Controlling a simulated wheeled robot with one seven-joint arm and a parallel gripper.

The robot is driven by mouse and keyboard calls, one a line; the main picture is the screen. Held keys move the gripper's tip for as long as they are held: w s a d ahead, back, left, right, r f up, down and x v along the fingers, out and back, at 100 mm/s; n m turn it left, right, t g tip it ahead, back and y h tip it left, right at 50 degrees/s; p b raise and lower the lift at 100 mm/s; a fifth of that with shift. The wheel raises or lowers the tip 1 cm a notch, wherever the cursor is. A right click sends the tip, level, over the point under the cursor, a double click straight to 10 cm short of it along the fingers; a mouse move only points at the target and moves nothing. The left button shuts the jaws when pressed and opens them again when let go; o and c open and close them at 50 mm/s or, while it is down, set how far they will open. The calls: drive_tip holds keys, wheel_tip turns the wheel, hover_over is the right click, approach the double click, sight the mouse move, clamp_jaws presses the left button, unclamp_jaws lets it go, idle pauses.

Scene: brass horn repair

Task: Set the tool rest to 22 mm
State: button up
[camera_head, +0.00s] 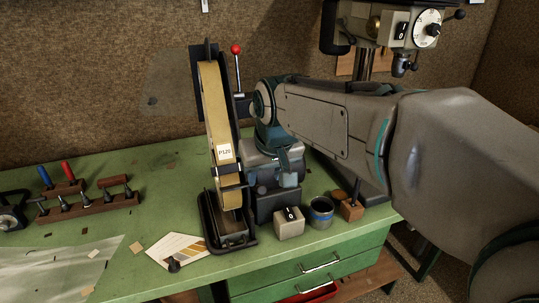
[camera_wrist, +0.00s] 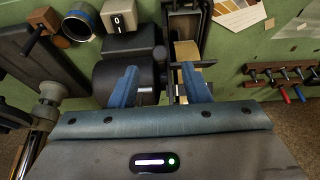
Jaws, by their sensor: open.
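The belt sander stands on the green bench with a tan upright belt (camera_head: 214,105) labelled P120. A dark ledge (camera_head: 229,187), which looks like the tool rest, crosses the belt low down. In the wrist view, the belt (camera_wrist: 187,55) shows behind the right finger. My gripper (camera_wrist: 158,86) is open, with blue fingers spread on either side of a small metal rod or bracket (camera_wrist: 147,90) by the sander. I cannot tell whether the fingers touch it. In the head view, my gripper (camera_head: 289,158) is partly hidden beside the sander's motor. No 22 mm scale can be read.
A grey switch box (camera_head: 289,222), a blue-rimmed tin (camera_head: 320,213) and a wooden block (camera_head: 351,207) stand right of the sander. A red-knobbed lever (camera_head: 237,70) rises behind it. A tool rack (camera_head: 85,203) and sheet (camera_head: 65,265) lie left.

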drive_tip(key=a+v, duration=0.1)
drive_tip(key=v, duration=0.7)
drive_tip(key=shift+s+d+r, duration=0.15)
drive_tip(key=shift+d+r, duration=0.15)
drive_tip(key=shift+d, duration=0.2)
drive_tip(key=s+d+f+m, duration=0.1)
drive_tip(key=s+d+f, duration=0.4)
drive_tip(key=f, duration=0.4)
drive_tip(key=s+d+f+m+g+h, duration=0.1)
drive_tip(key=s+d+f+m, duration=0.1)
drive_tip(key=s+d+f, duration=0.4)
wheel_tip(320, 180, down, 3)
drive_tip(key=shift+s+d+f, duration=0.25)
drive_tip(key=shift+s, duration=0.5)
